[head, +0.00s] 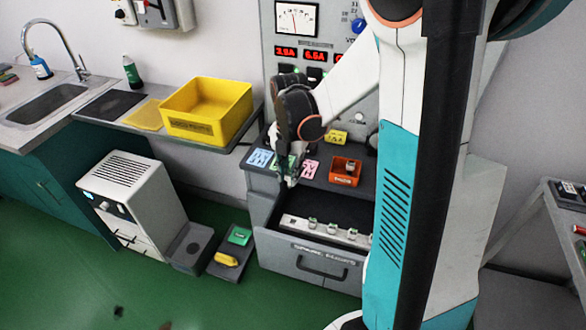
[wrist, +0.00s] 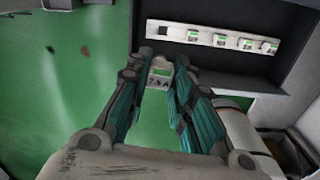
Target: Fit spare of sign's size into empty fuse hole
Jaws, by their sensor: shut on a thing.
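My gripper (head: 290,180) hangs in front of the grey rack, above the open drawer (head: 322,262) with a spare-fuse label. I cannot make out the empty fuse hole.
Blue (head: 260,158) and pink (head: 309,168) cards and an orange bin (head: 345,172) sit on the ledge. A yellow bin (head: 208,108) stands on the left shelf. A white cabinet (head: 133,195) stands on the floor at left. My arm hides part of the rack.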

